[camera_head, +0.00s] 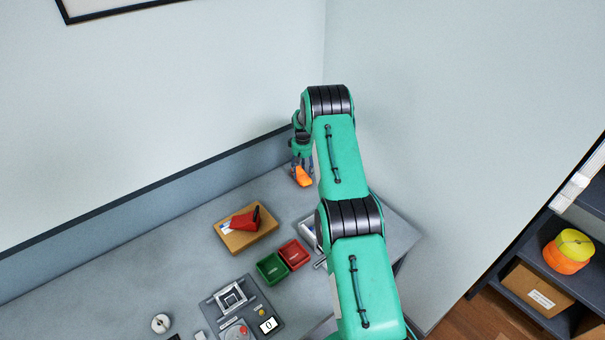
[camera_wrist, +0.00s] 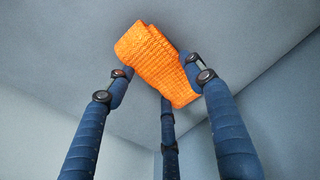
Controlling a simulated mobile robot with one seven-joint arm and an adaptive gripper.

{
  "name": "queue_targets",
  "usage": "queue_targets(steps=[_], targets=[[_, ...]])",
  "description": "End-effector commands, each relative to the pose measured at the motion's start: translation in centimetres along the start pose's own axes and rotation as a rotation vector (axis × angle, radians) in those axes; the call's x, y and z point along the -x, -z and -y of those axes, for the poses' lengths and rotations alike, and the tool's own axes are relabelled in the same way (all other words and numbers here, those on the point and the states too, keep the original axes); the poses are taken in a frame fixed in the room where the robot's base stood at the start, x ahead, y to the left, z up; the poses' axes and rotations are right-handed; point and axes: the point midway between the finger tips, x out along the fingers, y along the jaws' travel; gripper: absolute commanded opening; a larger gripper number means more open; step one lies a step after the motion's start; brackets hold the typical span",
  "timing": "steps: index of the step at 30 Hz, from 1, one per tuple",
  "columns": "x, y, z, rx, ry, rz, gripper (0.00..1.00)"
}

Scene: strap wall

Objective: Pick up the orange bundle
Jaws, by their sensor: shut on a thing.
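The orange bundle (camera_head: 302,176) is a folded, woven-looking strap. It is between the fingertips of my gripper (camera_head: 300,165), over the back right part of the grey table. In the wrist view the bundle (camera_wrist: 160,62) sits at the tips of my gripper's blue fingers (camera_wrist: 165,85), one on each side and one behind. My gripper is shut on it. I cannot tell for certain how high the bundle is above the table. My green arm hides part of the table's right side.
A cardboard box (camera_head: 246,240) with a red item (camera_head: 244,220) on it stands on the table. Green (camera_head: 271,268) and red (camera_head: 294,253) bins and a grey device (camera_head: 240,312) stand nearer. Walls rise behind the table.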

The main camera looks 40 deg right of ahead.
Motion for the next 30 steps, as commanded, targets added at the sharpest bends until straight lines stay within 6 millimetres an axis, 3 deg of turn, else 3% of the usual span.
queue_targets(steps=[11, 30], targets=[[3.3, 0.1, -0.1, 0.000, -0.001, -0.003, 0.26], [4.0, -8.3, 2.7, 0.000, 0.000, 0.000, 0.25]])
